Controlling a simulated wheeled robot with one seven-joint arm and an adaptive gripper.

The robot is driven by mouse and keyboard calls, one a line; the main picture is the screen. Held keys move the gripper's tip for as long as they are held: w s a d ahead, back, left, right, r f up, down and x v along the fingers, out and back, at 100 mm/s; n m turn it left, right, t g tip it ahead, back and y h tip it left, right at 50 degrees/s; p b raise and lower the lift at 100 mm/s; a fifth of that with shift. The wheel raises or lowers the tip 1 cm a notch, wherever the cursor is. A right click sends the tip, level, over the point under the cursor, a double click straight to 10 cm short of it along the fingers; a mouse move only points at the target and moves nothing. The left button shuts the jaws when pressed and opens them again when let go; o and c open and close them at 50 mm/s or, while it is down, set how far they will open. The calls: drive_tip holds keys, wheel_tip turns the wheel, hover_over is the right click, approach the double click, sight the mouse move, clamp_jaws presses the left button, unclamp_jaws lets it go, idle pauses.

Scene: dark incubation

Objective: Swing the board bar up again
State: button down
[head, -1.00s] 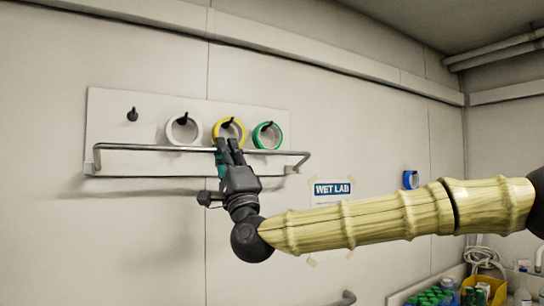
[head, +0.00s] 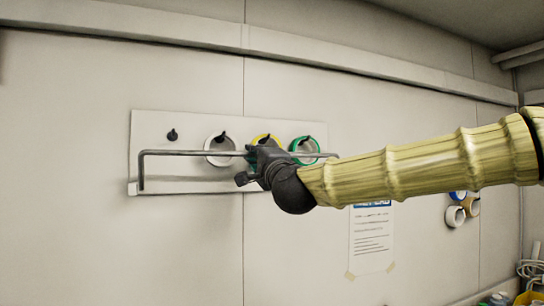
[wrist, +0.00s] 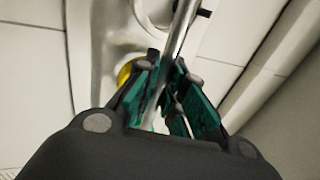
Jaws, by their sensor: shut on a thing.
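The board bar (head: 190,153) is a grey metal rail with bent ends, hinged at the lower corners of a white board (head: 150,125) on the wall. It stands raised in front of the board, crossing the tape rolls. My gripper (head: 252,153) is shut on the bar near its middle; in the wrist view the bar (wrist: 181,35) runs between the teal finger pads of my gripper (wrist: 170,85). Behind the bar hang a white roll (head: 212,160), a yellow roll (head: 262,138), mostly hidden by my gripper, and a green roll (head: 314,144). The bar's right end is partly hidden by my arm.
An empty black peg (head: 172,134) is at the board's left. A paper notice (head: 370,240) is taped to the wall below my arm. More rolls (head: 455,216) hang on the wall at right. The wall left of and below the board is bare.

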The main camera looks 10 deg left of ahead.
drive_tip(key=shift+w+a+r+b, duration=0.2)
drive_tip(key=shift+w+a+b, duration=0.1)
drive_tip(key=shift+w+a, duration=0.1)
drive_tip(key=shift+w, duration=0.1)
idle(0.3)
drive_tip(key=c, duration=1.5)
unclamp_jaws()
drive_tip(key=shift+d, duration=0.1)
drive_tip(key=v, duration=1.2)
